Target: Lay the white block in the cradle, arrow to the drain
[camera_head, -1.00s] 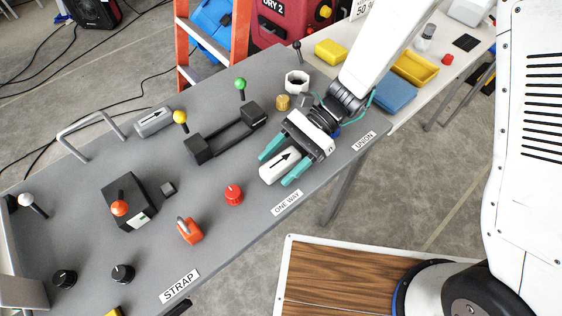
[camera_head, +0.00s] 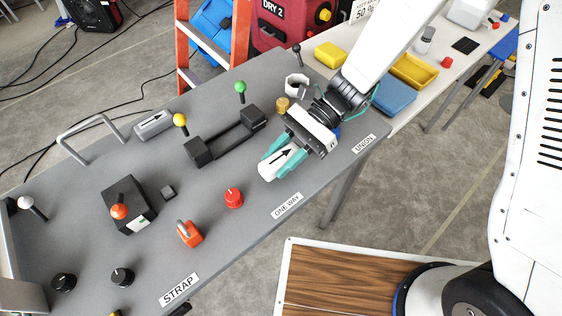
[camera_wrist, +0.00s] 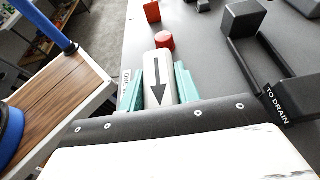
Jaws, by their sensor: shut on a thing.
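The white block (camera_head: 276,163) with a black arrow lies low over the grey bench by the ONE WAY label. My gripper (camera_head: 281,160) is shut on it, one teal finger along each long side. In the head view the arrow points up and right, toward my wrist. In the wrist view the block (camera_wrist: 158,80) sits between the fingers, its arrow pointing down the picture toward my gripper's palm. The black cradle (camera_head: 228,142), two end blocks joined by thin rails, stands empty up and left of the block. The wrist view shows a "TO DRAIN" label (camera_wrist: 276,105) at the cradle's near end.
A red knob (camera_head: 234,197) and an orange padlock (camera_head: 190,234) stand left of the block. Green-topped (camera_head: 240,87) and yellow-topped (camera_head: 180,118) levers stand behind the cradle. A brass fitting (camera_head: 283,104) and white ring nut (camera_head: 297,85) are near my wrist.

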